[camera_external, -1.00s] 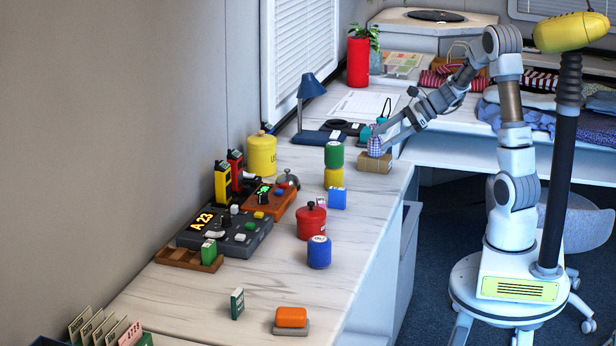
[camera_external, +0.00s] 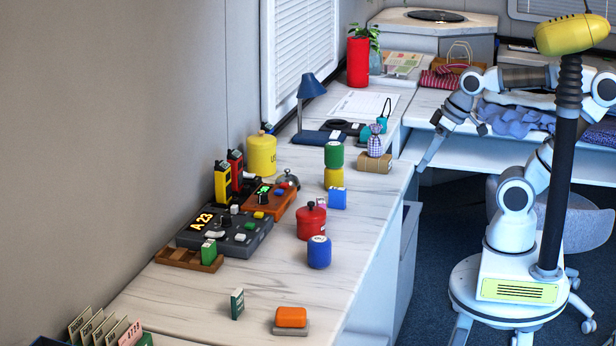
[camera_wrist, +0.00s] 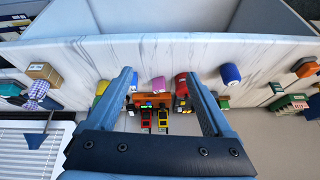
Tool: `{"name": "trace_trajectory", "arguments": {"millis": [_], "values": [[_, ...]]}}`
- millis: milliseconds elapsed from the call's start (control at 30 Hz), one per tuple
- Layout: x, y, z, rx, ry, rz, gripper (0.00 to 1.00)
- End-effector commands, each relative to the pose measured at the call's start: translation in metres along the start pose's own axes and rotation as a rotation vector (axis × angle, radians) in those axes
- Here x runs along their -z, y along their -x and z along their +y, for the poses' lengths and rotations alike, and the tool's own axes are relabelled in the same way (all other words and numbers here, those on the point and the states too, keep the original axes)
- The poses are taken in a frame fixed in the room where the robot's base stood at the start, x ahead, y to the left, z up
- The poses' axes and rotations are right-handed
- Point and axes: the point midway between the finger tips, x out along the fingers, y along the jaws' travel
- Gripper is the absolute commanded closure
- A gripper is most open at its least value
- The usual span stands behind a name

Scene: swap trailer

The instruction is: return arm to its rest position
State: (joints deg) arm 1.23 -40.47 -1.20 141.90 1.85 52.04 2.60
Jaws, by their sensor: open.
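My gripper (camera_external: 424,164) points downward just off the right edge of the white marbled desk (camera_external: 270,277), with my arm folded back toward my column. In the wrist view its two fingers (camera_wrist: 160,78) are spread apart with nothing between them. A small blue-and-white checked pouch (camera_external: 375,144) stands upright on a brown cardboard box (camera_external: 374,163), to the left of my gripper and apart from it. The pouch (camera_wrist: 38,91) and the box (camera_wrist: 43,70) also show at the left of the wrist view.
The desk holds a green can (camera_external: 334,155) on a yellow can (camera_external: 333,178), a red pot (camera_external: 311,221), a blue can (camera_external: 319,252) and a dark console (camera_external: 240,235). A shelf with folded clothes (camera_external: 515,118) lies behind my arm. The floor right of the desk has free room.

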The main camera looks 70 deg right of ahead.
Motion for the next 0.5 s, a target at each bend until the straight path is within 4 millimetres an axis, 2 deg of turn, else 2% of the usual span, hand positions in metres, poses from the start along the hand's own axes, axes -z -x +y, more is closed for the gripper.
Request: {"name": "trace_trajectory", "arguments": {"millis": [67,100,267,500], "values": [[-0.010,0.003,-0.005,-0.025,0.141,0.042,0.15],[0.002,0.021,-0.005,-0.022,0.120,0.033,0.15],[0.018,0.052,-0.007,-0.021,0.111,0.029,0.15],[0.046,0.108,-0.011,-0.020,0.107,0.029,0.15]]}}
